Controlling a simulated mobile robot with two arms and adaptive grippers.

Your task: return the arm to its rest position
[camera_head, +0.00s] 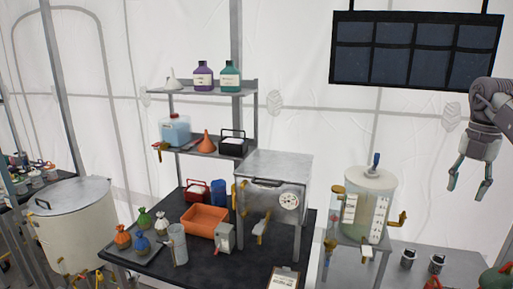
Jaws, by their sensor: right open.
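My right gripper (470,176) shows at the right edge of the head view. Its two fingers point down and stand apart, with nothing between them. It hangs in the air above the right side of the bench, in front of the white tent wall (300,60). My left gripper is not in view.
A black table (200,262) holds an orange bin (205,222), small tied bags and a metal box with a gauge (275,180). A clear tank (368,205) stands below left of my right gripper. A dark panel (415,50) hangs above. A large drum (75,222) stands left.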

